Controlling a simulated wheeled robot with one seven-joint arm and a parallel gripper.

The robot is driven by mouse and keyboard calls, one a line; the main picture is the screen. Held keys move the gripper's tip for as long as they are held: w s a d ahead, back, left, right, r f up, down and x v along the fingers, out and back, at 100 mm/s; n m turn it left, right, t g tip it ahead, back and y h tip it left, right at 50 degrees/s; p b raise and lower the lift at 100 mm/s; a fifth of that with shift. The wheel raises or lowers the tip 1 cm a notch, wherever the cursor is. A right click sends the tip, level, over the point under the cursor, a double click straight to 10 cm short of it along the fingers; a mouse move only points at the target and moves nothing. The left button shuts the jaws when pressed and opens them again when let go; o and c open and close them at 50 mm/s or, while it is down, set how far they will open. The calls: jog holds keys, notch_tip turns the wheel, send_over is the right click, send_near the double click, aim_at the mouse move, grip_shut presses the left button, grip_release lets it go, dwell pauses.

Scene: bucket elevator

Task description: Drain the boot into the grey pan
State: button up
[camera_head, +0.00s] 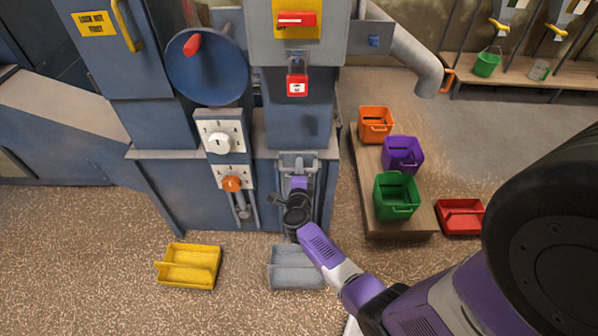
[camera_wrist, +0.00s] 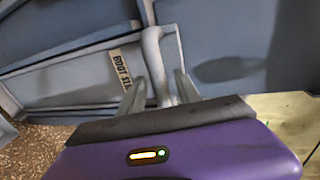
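The grey pan (camera_head: 290,283) sits on the floor in front of the blue machine's boot, partly behind my arm in the head view. The boot slide (camera_wrist: 88,78) is a blue-grey plate with a label beginning "BOOT SL" in the wrist view. Its pale handle (camera_wrist: 153,50) stands up between my fingers. My gripper (camera_wrist: 161,80) has one finger on each side of the handle, with some gap visible, so it looks open around it. In the head view my gripper (camera_head: 298,173) is at the slide frame low on the machine; its fingertips are small there.
A yellow pan (camera_head: 188,276) lies on the floor to the left. Orange (camera_head: 375,118), purple (camera_head: 403,150) and green (camera_head: 397,193) buckets stand on a wooden pallet at right, with a red tray (camera_head: 460,218) beyond. An orange knob (camera_head: 232,184) and red lockout tag (camera_head: 297,88) are on the machine.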

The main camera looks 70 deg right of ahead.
grip_shut()
dwell(1.4)
